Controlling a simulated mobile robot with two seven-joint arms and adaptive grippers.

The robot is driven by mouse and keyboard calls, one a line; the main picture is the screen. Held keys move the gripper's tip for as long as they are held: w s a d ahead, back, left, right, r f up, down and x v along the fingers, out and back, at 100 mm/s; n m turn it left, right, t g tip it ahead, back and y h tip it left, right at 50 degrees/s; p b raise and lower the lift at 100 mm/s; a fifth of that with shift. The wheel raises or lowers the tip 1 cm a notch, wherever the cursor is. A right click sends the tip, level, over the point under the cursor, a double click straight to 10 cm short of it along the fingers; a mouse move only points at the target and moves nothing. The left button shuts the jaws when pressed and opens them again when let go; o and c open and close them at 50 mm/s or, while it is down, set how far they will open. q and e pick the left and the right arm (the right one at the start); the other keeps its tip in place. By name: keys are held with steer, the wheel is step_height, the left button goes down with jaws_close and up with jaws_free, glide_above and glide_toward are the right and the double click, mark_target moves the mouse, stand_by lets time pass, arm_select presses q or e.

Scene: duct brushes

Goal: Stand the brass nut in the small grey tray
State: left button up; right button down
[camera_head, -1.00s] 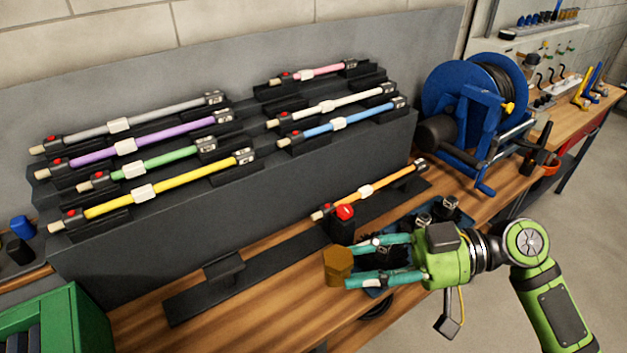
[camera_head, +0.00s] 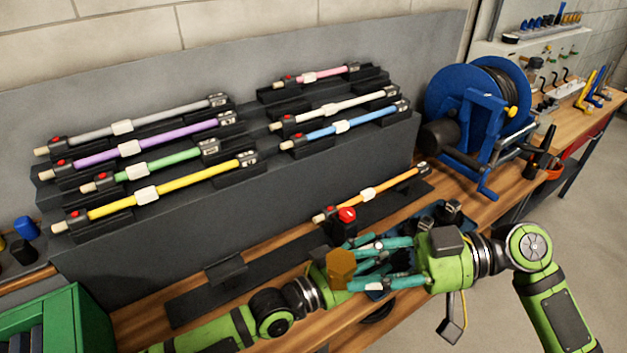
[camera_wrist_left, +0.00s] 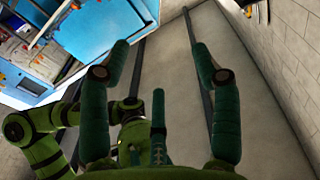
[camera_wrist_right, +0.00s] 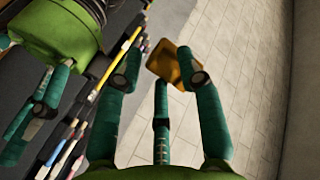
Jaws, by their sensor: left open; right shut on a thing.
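The brass nut (camera_head: 341,264) is a hexagonal block at the fingertips of my right gripper (camera_head: 352,268), held above the bench. The nut also shows between the right fingertips in the right wrist view (camera_wrist_right: 176,66). My left gripper (camera_head: 388,262) is open and points right. It overlaps the right fingers and the nut in the head view; I cannot tell whether they touch. In the left wrist view its fingers (camera_wrist_left: 158,62) are apart with nothing between them. I cannot make out a small grey tray in any view.
A dark blue tray (camera_head: 466,224) with black fittings lies behind the right gripper. A red button (camera_head: 347,214) on a black post stands close behind the hands. A grey stepped rack (camera_head: 330,165) with coloured brushes fills the back. A blue reel (camera_head: 470,115) stands right.

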arm_select(q)
step_height(320, 180, up, 21)
steer(key=m+g+h, duration=0.3)
steer(key=m+h, duration=0.5)
steer(key=m, duration=0.3)
steer(key=s+a+r+m+g+y, duration=0.1)
steer(key=s+r+m+g, duration=0.4)
steer(key=m+g, duration=0.4)
steer(key=s+r+m+g+y, duration=0.1)
steer(key=s+r+m+g, duration=0.45)
steer(key=m+g, duration=0.3)
steer(key=s+a+m+g+y, duration=0.1)
steer(key=s+m+g+y, duration=0.2)
steer(key=s+m+y, duration=0.6)
steer(key=m+t+y, duration=0.3)
steer(key=t+y, duration=0.7)
steer(key=t, duration=0.4)
glide_toward(344, 259)
steer(key=x, duration=0.9)
